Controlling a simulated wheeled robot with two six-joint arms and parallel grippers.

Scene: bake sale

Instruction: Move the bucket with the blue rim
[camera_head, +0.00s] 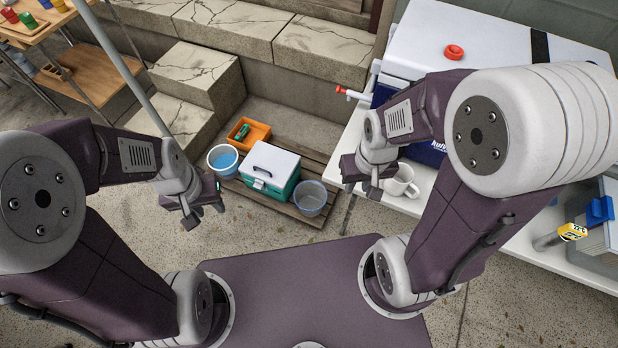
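Two buckets stand on a low wooden slatted platform in the camera_head view. The right one is a grey, see-through bucket (311,199) with a bluish rim. The left one is a pale bucket (223,160) with a light rim and a bright blue inside. My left gripper (204,211) hangs in front of the left bucket, apart from it in the picture, with its fingers spread and nothing between them. My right gripper (362,190) is right of the bluish-rimmed bucket, near the white table's edge, fingers apart and empty.
A green and white cooler (271,168) stands between the buckets. Behind it is an orange bin (249,131) with a green item. A white table (535,240) on the right bears a white mug (402,181) and a blue cooler. Stone steps (230,35) rise behind.

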